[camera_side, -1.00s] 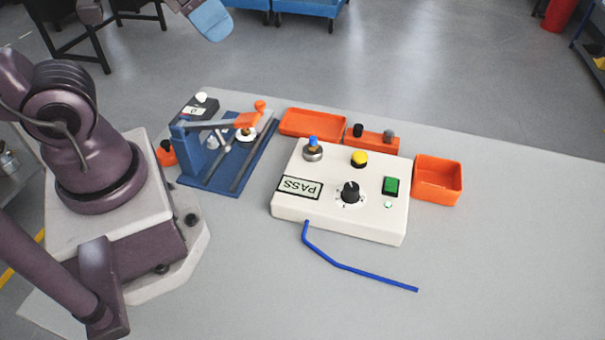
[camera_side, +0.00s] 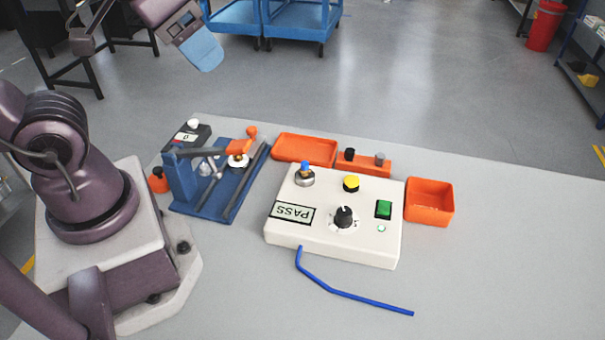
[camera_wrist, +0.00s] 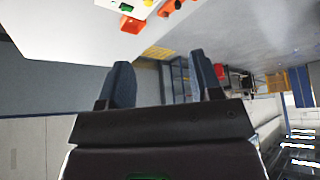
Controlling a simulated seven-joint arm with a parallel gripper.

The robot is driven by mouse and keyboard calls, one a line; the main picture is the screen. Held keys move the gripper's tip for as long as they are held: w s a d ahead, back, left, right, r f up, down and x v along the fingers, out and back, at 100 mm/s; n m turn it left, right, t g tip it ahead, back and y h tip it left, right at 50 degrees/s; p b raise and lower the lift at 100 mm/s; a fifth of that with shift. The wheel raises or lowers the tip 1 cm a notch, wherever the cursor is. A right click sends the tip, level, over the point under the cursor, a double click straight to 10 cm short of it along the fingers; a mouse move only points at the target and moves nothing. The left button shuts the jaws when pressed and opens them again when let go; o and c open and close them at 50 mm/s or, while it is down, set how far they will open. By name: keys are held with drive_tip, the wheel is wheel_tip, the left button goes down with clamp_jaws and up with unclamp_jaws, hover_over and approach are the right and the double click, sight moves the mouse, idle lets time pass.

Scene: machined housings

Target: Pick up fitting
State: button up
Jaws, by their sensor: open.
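My gripper (camera_side: 205,52) is raised high at the upper left of the side view, well apart from the work on the table. In the wrist view its two blue fingers (camera_wrist: 163,80) stand apart with nothing between them. A metal fitting with a blue top (camera_side: 304,176) stands on the back left of the white test box (camera_side: 285,236). A pale round part with a brass tone (camera_side: 238,161) sits under the orange-tipped clamp of the blue fixture (camera_side: 202,208). I cannot tell which of these two is the named fitting.
An orange tray (camera_side: 306,148), an orange holder with two knobs (camera_side: 365,166) and an orange bin (camera_side: 430,205) stand behind and right of the box. A bent blue rod (camera_side: 345,294) lies in front. The table's right side is clear.

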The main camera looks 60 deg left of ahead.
idle(0.4)
drive_tip(key=shift+c, duration=0.6)
